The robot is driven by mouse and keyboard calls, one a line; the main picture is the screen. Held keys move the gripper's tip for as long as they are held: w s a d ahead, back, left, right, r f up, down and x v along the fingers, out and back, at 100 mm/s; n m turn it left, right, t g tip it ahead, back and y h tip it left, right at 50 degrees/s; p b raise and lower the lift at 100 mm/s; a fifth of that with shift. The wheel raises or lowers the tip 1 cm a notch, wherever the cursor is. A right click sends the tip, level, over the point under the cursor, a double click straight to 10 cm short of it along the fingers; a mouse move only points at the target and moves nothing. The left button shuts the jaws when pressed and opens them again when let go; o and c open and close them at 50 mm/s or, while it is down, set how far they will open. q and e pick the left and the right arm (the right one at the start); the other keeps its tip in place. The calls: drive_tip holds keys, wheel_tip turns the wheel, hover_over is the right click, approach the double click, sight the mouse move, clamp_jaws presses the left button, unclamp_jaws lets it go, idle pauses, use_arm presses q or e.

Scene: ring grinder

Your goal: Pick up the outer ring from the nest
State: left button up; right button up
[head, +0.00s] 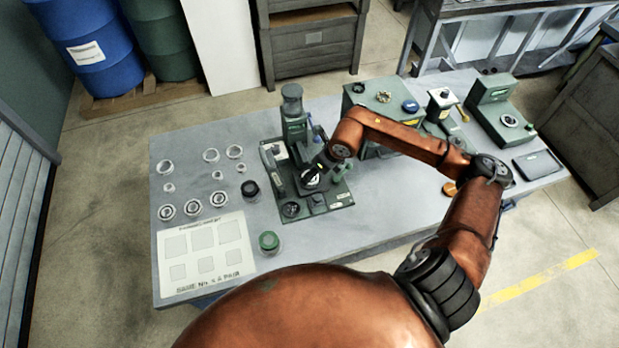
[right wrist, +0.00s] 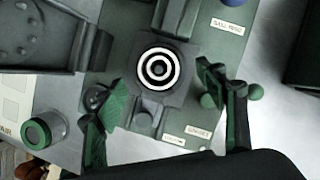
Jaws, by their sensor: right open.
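The outer ring (right wrist: 145,68) is a pale ring lying flat in the nest (right wrist: 182,100) of the green machine, in the right wrist view. A smaller pale ring and a dark centre show inside it. My right gripper (right wrist: 170,104) is open and empty, with its green-padded fingers apart on either side below the ring in the picture. The fingers do not touch the ring. In the head view my right gripper (head: 313,176) is over the machine (head: 337,199) and largely covers the nest. My left gripper is not in view.
Several loose rings (head: 219,198) lie on the table's left part, beside a printed sheet (head: 234,230). A green-capped jar (head: 269,242) stands at the front. More green instruments (head: 492,110) stand at the right.

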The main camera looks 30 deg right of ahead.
drive_tip(key=x, duration=0.4)
drive_tip(key=shift+s+a+f, duration=0.1)
drive_tip(key=shift+f, duration=0.1)
drive_tip(key=shift+c, duration=0.2)
drive_tip(key=c, duration=1.3)
